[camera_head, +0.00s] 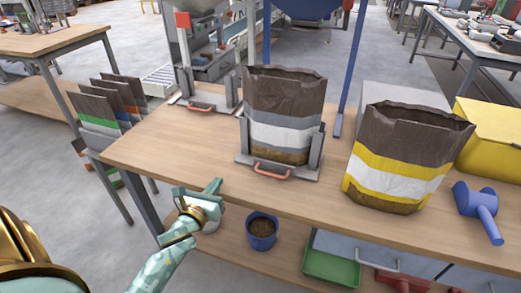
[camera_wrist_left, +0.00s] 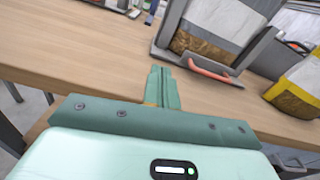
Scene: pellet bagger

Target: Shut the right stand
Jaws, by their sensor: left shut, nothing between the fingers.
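The right stand (camera_head: 243,146) is a grey metal frame on the wooden bench, with upright plates beside a brown, white and grey bag (camera_head: 283,110). Its red handle (camera_head: 272,170) is at the front, near the bench edge. In the left wrist view the same handle (camera_wrist_left: 208,70) is ahead and to the right of my fingers. My left gripper (camera_head: 213,187) is shut and empty at the bench's front edge, left of the handle and apart from it. It shows in the wrist view (camera_wrist_left: 160,76) with its fingers together. My right gripper is out of view.
A left stand (camera_head: 185,99) with a red handle stands farther back. A yellow-banded bag (camera_head: 403,155) and a blue scoop (camera_head: 478,207) are on the bench to the right. A blue bucket (camera_head: 261,232) and a green tray (camera_head: 330,262) are below. Bare bench surface lies left of the right stand.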

